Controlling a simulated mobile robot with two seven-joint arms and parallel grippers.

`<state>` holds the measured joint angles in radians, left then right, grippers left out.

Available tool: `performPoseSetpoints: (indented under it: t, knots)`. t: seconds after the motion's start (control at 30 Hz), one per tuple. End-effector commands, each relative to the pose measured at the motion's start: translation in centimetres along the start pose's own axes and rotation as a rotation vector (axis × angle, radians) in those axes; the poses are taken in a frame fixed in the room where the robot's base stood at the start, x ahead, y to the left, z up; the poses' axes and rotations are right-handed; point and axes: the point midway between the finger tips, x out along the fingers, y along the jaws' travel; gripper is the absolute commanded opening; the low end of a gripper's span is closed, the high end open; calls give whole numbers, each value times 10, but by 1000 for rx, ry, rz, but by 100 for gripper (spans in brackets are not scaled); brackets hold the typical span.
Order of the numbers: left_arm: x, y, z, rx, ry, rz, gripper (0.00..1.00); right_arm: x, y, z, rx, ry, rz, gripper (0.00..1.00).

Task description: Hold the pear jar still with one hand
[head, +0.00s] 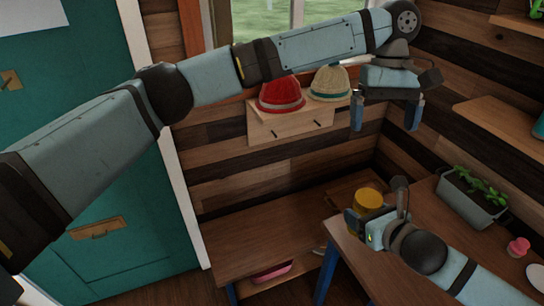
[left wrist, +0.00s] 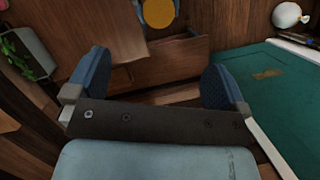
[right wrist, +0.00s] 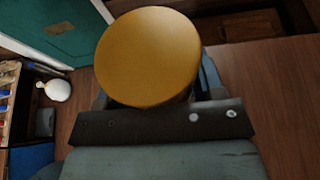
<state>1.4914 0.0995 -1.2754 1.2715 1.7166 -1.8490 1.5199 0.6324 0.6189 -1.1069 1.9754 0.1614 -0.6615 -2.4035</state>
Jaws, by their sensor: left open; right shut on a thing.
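The pear jar, with a round yellow lid (head: 368,198), stands at the near left corner of the wooden table. Its lid fills the upper middle of the right wrist view (right wrist: 148,55) and hides most of the jar's body and the fingers. My right gripper (head: 372,221) is shut on the jar from the near side, below the lid. My left gripper (head: 387,115) is open and empty, raised high above the jar with its fingers pointing down. The left wrist view shows the lid (left wrist: 158,12) at its top edge, well beyond the open fingers.
A planter (head: 473,202) with green plants and a pink item (head: 518,247) stand on the table to the right. A low wooden bench (head: 262,235) is at the left. A red hat (head: 281,94) and a cream hat (head: 330,84) sit at the wall shelf behind my left arm.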

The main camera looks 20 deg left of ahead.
Motion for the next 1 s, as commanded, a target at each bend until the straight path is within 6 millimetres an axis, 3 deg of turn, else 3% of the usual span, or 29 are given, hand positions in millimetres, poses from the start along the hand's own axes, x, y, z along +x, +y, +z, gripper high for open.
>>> performPoseSetpoints:
  t: [0.23,0.47,0.63,0.77,1.0]
  knots:
    - [17,4,-8,59,9,58,100,0,0,1,0,-2,0,0]
    - [72,18,-43,283,112,297,100,0,0,1,0,-2,0,0]
    - [110,18,-77,448,286,472,100,0,0,1,0,-2,0,0]
    - [136,8,-104,550,460,558,100,0,0,1,0,-2,0,0]
    - [184,-36,-151,693,830,574,100,0,0,1,0,-2,0,0]
